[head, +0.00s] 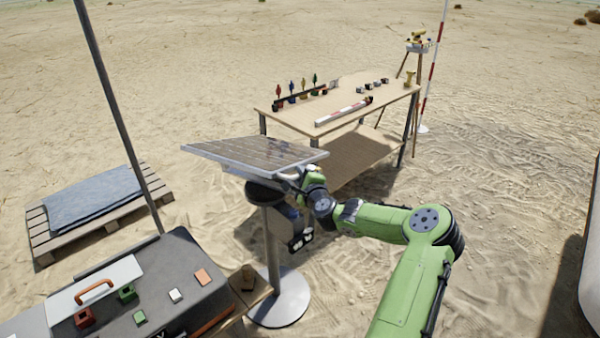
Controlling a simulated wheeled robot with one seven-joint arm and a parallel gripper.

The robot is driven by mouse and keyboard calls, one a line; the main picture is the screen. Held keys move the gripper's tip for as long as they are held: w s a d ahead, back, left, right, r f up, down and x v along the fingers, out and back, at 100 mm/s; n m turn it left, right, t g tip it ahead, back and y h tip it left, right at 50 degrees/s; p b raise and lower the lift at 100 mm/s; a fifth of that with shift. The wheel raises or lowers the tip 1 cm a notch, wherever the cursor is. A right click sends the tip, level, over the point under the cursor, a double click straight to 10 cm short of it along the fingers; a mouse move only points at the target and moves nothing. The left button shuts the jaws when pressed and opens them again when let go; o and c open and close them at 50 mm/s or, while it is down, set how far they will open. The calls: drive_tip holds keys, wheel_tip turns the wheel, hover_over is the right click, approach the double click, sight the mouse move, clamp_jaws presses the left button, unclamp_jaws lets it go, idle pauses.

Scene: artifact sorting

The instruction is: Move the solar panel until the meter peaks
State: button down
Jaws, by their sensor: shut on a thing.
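The solar panel (250,151) sits tilted on top of a grey post with a round base (279,311), left of the picture's middle. A light handle (289,174) juts from the panel's near right edge. My gripper (297,177) is at that edge and shut on the handle; its fingertips are partly hidden by the wrist. A dark box (299,240) hangs beside the post below the panel. It may be the meter, but its reading cannot be made out.
A wooden table (385,105) with several small coloured items stands behind the panel. A dark case (190,275) with coloured blocks is at the front left. A pallet (50,243) with a folded blue cloth lies at the left. A slanted pole (120,120) rises there. Open sand lies to the right.

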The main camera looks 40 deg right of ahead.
drive_tip(key=c, duration=1.1)
unclamp_jaws()
drive_tip(key=shift+s, duration=0.1)
drive_tip(key=b+v, duration=0.1)
drive_tip(key=v, duration=1.4)
drive_tip(key=shift+s+a, duration=0.25)
